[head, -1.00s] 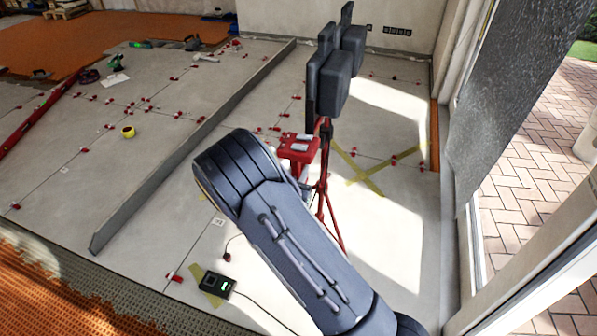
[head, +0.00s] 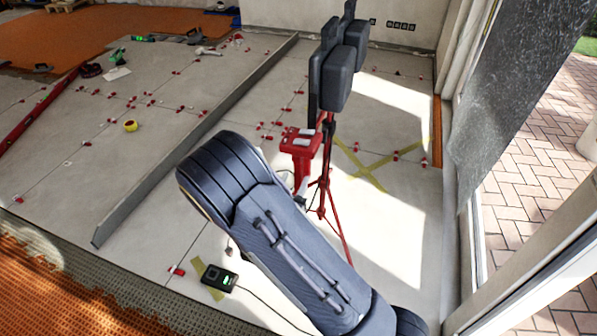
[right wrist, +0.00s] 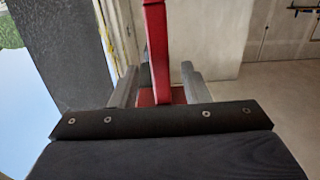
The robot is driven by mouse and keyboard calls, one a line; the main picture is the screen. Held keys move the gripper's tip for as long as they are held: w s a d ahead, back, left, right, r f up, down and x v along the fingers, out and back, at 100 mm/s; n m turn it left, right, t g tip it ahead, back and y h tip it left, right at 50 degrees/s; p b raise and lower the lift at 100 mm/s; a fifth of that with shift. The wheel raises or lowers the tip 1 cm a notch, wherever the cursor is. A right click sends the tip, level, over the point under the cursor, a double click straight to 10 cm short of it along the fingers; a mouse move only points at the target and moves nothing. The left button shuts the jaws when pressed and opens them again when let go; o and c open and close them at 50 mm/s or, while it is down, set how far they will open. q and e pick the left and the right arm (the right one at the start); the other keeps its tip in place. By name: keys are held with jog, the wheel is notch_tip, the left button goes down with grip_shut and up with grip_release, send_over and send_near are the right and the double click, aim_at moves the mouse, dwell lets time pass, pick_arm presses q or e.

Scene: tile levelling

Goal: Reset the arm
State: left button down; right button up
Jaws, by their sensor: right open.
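My right arm (head: 275,235) reaches up from the bottom right of the head view, its bent dark joint over the tiled floor. My right gripper (right wrist: 160,68) is open in the right wrist view, with its two grey fingers apart. A red upright bar (right wrist: 157,40) shows between and beyond the fingers; I cannot tell whether it touches them. In the head view the forearm hides most of the gripper. A red device (head: 301,139) with pale patches on top shows just past the arm, close to where the gripper is. My left gripper is not in view.
A red tripod (head: 326,185) with dark lamp heads (head: 335,75) stands beyond the arm. A long grey straightedge (head: 190,145) lies at left. A small black device (head: 219,278) with a cable lies in front. Red levelling clips, yellow tape (head: 368,172) and a glass door are around.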

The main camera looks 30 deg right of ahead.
jog(key=shift+v, duration=1.05)
